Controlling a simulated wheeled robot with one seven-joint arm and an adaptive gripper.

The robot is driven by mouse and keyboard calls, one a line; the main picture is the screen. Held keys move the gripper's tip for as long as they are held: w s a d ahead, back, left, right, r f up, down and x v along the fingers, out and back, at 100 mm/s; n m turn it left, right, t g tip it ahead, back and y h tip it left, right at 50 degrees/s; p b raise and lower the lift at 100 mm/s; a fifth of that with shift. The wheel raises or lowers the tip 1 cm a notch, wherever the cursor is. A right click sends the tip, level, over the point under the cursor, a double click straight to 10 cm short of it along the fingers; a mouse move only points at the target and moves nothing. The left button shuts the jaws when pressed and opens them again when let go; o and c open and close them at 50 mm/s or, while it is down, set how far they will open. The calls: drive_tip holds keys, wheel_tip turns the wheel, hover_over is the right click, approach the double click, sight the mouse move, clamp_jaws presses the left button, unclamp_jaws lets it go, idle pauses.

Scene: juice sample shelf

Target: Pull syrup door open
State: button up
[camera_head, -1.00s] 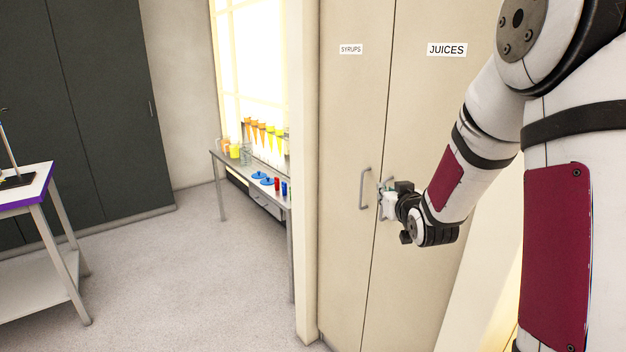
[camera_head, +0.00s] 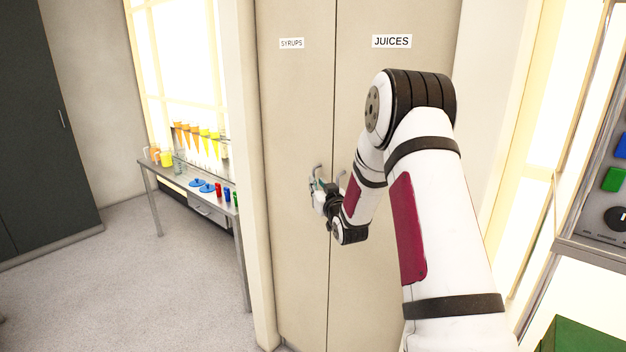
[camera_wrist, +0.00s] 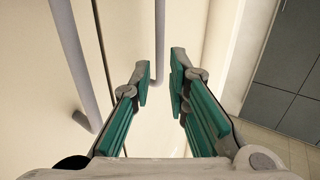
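The beige cabinet has a left door labelled SYRUPS (camera_head: 291,120) and a right door labelled JUICES (camera_head: 385,110); both look shut. My gripper (camera_head: 319,190) is at the syrup door's grey bar handle (camera_head: 316,168), partly hiding it in the head view. In the wrist view my gripper (camera_wrist: 161,75) is open, with green-padded fingers on either side of the syrup handle (camera_wrist: 160,40). There are visible gaps to the bar, so it is not clamped. The juice handle (camera_wrist: 70,65) shows to the left, across the door seam.
A control panel (camera_head: 605,210) with colored buttons is at the far right.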

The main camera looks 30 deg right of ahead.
drive_tip(key=shift+x, duration=2.55)
clamp_jaws()
